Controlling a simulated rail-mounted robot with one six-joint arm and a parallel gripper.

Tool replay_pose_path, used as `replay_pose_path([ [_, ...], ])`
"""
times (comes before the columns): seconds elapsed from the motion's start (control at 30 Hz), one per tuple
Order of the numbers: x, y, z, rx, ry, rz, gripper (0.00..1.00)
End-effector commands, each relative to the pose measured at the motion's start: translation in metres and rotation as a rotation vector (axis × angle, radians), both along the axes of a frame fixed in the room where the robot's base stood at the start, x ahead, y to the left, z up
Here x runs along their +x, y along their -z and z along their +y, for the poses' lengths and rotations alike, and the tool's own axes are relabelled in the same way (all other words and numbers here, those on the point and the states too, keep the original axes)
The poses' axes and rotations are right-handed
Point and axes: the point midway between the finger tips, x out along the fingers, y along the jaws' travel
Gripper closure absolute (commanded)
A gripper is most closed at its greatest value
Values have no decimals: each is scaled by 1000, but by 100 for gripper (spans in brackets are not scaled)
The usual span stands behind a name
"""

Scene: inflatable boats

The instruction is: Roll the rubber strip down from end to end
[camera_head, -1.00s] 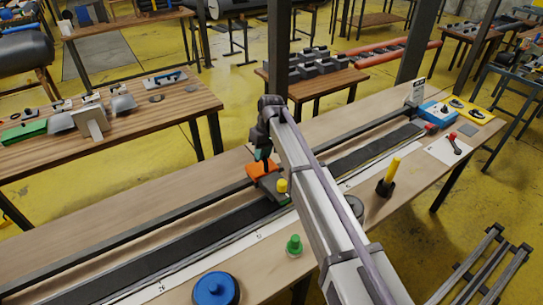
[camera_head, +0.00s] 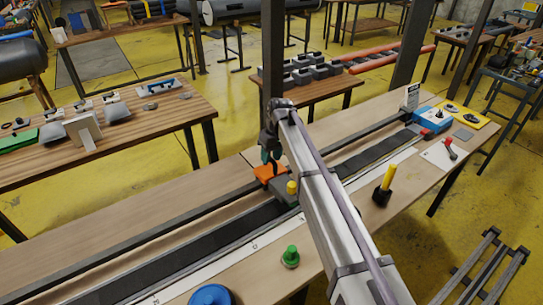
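The long black rubber strip (camera_head: 200,249) lies flat along the bench, from the lower left to the far right. A tool with an orange top (camera_head: 271,174), a dark grey body and a yellow knob (camera_head: 292,187) sits on the strip near its middle. My gripper (camera_head: 271,163) points down at the orange part and seems shut on it, though the fingertips are small and partly hidden. My arm hides the strip just right of the tool.
A dark rail (camera_head: 130,241) runs behind the strip and a white marked scale (camera_head: 225,259) in front. A green knob (camera_head: 290,256), a blue disc (camera_head: 212,296) and a yellow-handled tool (camera_head: 385,184) stand on the near side. A blue box (camera_head: 432,117) is at the far right.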

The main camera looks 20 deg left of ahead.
Motion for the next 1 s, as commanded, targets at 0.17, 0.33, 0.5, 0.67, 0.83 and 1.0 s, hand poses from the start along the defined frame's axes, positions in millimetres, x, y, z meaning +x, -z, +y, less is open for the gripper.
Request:
replay_pose_path([
  [0.17, 0, 0, 0, 0, 0, 0, 56],
  [0.33, 0, -5, 0, 0, 0, 0, 56],
  [0.5, 4, -33, -3, 0, 0, 0, 56],
  [0.67, 10, -75, -7, 0, 0, 0, 56],
  [0.83, 16, -106, -11, 0, 0, 0, 56],
  [1.0, 17, -108, -12, 0, 0, 0, 56],
])
